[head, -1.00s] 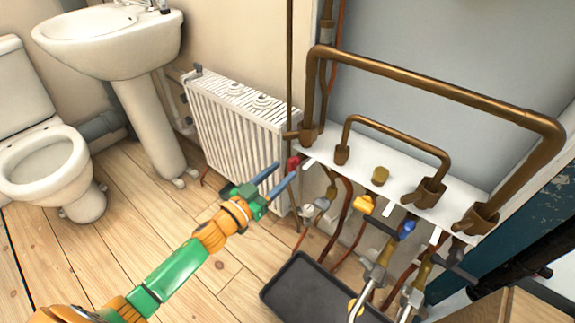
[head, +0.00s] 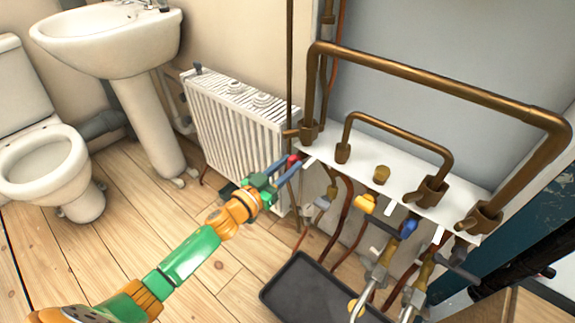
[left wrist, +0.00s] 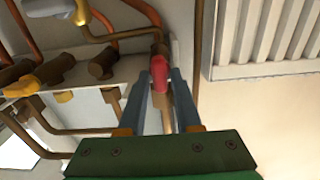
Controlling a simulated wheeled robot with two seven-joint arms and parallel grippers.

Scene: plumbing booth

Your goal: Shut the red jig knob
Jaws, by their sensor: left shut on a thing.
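The red jig knob (head: 293,159) sits at the left end of the white jig plate, below the foot of the large copper pipe loop. My left gripper (head: 286,166) reaches it from the lower left, and its blue fingers are around the knob. In the left wrist view the red knob (left wrist: 159,72) lies between the two fingertips (left wrist: 160,85), which are shut on it. The fingers partly hide the knob in the head view. My right gripper is not in view.
The white jig plate (head: 325,163) carries copper pipe loops (head: 440,85), a yellow knob (head: 368,203) and a blue knob (head: 408,229). A black tray (head: 310,290) lies on the floor below. A white radiator (head: 235,125) stands close behind my left gripper.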

